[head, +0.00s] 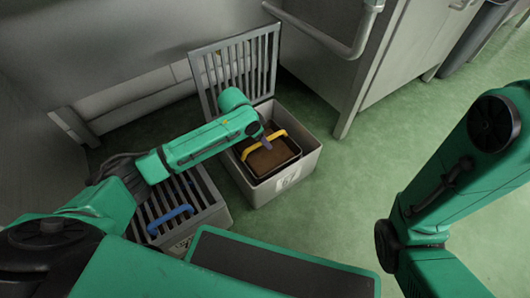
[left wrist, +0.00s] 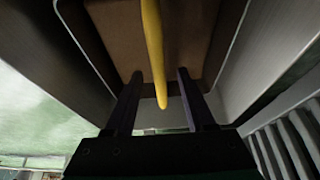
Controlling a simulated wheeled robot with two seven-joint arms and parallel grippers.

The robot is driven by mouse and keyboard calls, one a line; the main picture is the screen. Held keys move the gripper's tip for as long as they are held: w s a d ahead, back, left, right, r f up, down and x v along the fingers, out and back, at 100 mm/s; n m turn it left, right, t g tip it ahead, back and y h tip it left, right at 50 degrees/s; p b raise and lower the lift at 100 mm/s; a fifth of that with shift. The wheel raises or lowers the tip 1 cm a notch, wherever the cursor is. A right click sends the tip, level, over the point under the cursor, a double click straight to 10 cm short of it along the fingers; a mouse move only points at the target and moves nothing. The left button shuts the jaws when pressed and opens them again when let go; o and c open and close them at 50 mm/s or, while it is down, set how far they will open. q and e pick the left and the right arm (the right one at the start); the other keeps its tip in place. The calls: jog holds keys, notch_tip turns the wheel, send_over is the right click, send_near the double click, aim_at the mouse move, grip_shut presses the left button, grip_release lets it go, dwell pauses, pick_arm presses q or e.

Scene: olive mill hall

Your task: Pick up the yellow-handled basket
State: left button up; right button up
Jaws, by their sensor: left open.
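The basket (head: 281,168) has dark walls, a brown inside and a yellow handle (head: 250,150). It sits inside a pale open-topped bin (head: 289,181). My left gripper (head: 266,143) is down over the basket, at the handle. In the left wrist view, the open left gripper (left wrist: 159,75) has one dark finger on each side of the yellow handle (left wrist: 152,40), with gaps on both sides. The brown inside of the basket (left wrist: 115,30) lies behind the handle. My right arm shows at the right of the head view, but its gripper does not.
The bin's slatted lid (head: 236,62) stands raised at the back. A second bin (head: 212,215) on the left has its slatted lid down and a blue handle (head: 170,221). A grey cabinet (head: 400,45) stands behind. Green floor (head: 350,190) is clear on the right.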

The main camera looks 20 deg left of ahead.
dwell(0.3)
pick_arm(q)
grip_shut()
jog(key=shift+w+r, duration=0.1)
dwell(1.2)
